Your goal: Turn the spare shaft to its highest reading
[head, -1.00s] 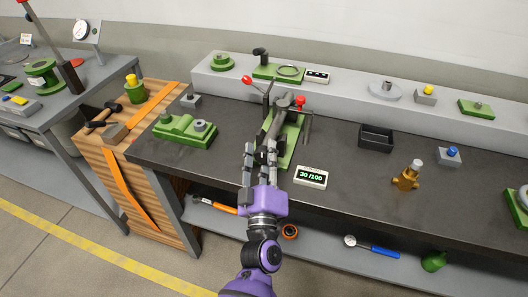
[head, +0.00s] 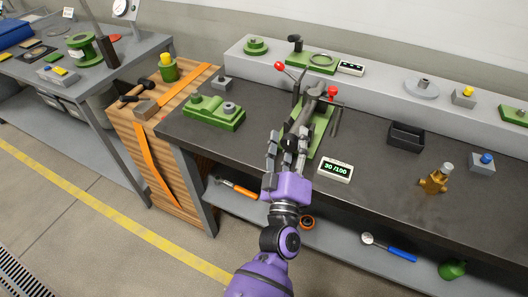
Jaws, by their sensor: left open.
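A green fixture (head: 323,128) stands on the dark workbench. It carries a grey shaft-like part (head: 316,93), levers with red knobs and an upright grey post; which part is the spare shaft I cannot tell for sure. A small white display (head: 335,170) in front of the fixture reads 30/100. My left gripper (head: 288,138), on a purple wrist, is open at the near left side of the fixture. Its fingers point towards the fixture and hide part of its base. I see nothing held between them, and contact is unclear. My right gripper is out of view.
A second green fixture with a white display (head: 351,68) stands on the grey rear ledge. A green block (head: 214,112) lies left on the bench. A black bin (head: 406,136) and a brass fitting (head: 435,180) stand right. Bare bench lies between display and bin.

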